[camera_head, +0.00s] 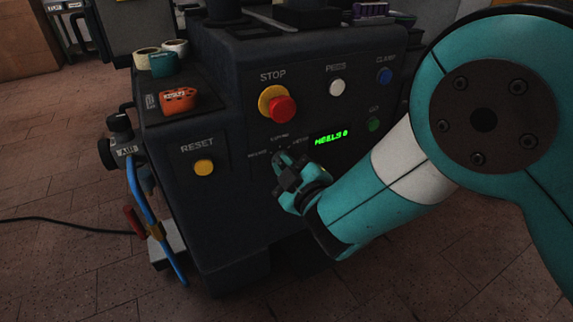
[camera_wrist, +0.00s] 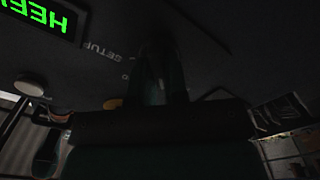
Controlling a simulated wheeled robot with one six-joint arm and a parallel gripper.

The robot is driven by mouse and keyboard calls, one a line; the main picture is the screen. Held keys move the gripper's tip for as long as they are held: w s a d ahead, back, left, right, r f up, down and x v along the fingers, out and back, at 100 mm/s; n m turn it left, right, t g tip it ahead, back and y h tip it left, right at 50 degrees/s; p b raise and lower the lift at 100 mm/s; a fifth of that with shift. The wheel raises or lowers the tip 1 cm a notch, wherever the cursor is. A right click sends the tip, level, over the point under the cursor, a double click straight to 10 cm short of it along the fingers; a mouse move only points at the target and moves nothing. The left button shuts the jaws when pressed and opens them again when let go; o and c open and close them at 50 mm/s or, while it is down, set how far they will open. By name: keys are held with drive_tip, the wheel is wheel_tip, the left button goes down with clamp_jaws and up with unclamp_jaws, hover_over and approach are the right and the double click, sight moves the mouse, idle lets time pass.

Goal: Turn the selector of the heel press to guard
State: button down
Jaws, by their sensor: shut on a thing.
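The heel press (camera_head: 222,225) is a dark machine with a sloping front panel. Its selector sits below the STOP button, left of a green display (camera_head: 331,138), with small labels around it that are hard to read in the head view. My gripper (camera_head: 283,160) is at the panel, shut on the selector and covering it, so its pointer direction cannot be told. In the wrist view my gripper (camera_wrist: 160,88) reaches the dark panel, and a label reading SETUP (camera_wrist: 97,50) shows upside down beside it.
Around my gripper are a red STOP button (camera_head: 282,109) on a yellow ring, a yellow RESET button (camera_head: 204,168), a white button (camera_head: 337,87), a blue button (camera_head: 384,76) and a green button (camera_head: 374,124). A blue hose (camera_head: 137,190) hangs at the press's left side.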

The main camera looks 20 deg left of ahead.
drive_tip(key=shift+m, duration=0.3)
drive_tip(key=shift+w+r+m+b, duration=0.1)
drive_tip(key=shift+m+b, duration=2.6)
drive_tip(key=shift+m, duration=1.3)
drive_tip(key=c, duration=1.1)
unclamp_jaws()
drive_tip(key=shift+c, duration=0.2)
drive_tip(key=shift+d, duration=0.1)
